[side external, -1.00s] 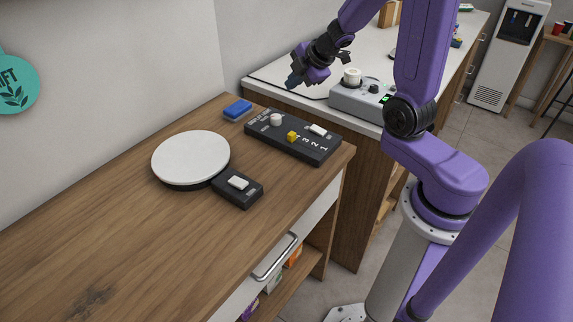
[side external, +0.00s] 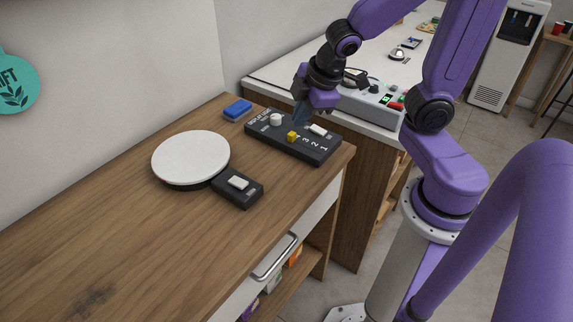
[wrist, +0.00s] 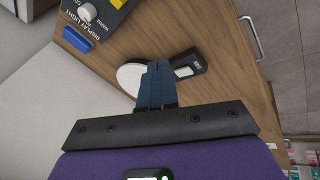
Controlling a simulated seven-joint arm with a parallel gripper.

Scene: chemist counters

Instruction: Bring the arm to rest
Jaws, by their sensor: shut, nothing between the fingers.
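My gripper (side external: 301,108) is shut and empty. In the side view it hangs in the air near the back edge of the black control panel (side external: 265,133), with its fingers pointing down. I cannot tell its exact height above the panel. In the wrist view the dark blue fingers (wrist: 155,82) are together, in front of the round white plate and the wooden counter.
The wooden counter (side external: 130,238) holds a white round plate (side external: 190,157), a small black switch box (side external: 251,196) and a blue block (side external: 238,107). A grey device (side external: 362,108) stands on the white counter behind. The wooden counter's front left is clear.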

